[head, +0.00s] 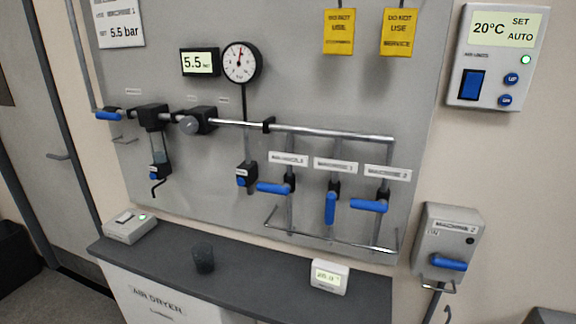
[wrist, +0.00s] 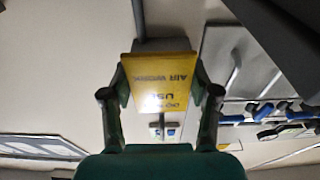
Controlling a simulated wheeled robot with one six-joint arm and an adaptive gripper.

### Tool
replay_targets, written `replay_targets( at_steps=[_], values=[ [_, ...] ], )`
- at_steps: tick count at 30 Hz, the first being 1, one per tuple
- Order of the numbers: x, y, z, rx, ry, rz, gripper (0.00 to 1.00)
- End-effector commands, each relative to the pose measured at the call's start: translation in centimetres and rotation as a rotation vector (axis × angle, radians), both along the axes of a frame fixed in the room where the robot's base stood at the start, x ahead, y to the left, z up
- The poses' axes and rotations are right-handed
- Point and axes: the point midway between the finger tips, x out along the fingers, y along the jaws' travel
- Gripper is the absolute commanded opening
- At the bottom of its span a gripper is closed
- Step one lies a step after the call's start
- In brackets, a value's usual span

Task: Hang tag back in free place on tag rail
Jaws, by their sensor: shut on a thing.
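My gripper (wrist: 160,78) shows in the wrist view, its two green and dark fingers shut on the side edges of a yellow tag (wrist: 160,90). The tag's print appears upside down and reads roughly "DO NOT USE AIR WORK". My gripper and this tag are not in the head view. In the head view, two more yellow tags hang side by side at the top of the grey panel: one (head: 339,32) at left and one reading "SERVICE" (head: 399,32) at right. What they hang from is cut off by the picture's top edge, so the tag rail and its free place are hidden.
The panel (head: 290,80) carries pipes, a round gauge (head: 240,62) and several blue-handled valves. A control box (head: 496,55) is at upper right, with a machine box (head: 447,243) below it. A dark counter (head: 250,277) holds a black cup (head: 203,258).

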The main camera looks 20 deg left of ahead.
Motion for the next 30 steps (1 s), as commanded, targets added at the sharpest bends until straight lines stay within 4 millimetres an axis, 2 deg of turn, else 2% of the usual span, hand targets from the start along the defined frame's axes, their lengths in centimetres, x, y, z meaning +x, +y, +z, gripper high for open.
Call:
replay_targets(
  at_steps=[6, 23, 26, 29, 30],
  values=[
    [-0.9, 0.0, 0.1, 0.000, -0.001, 0.000, 0.38],
    [-1.0, 0.0, -0.3, 0.000, 0.000, 0.000, 0.38],
    [-1.4, 0.0, -2.0, 0.000, 0.005, 0.000, 0.38],
    [-2.3, 0.0, -5.2, 0.000, 0.008, 0.000, 0.38],
    [-2.8, 0.0, -6.8, 0.000, 0.009, 0.000, 0.38]
  ],
)
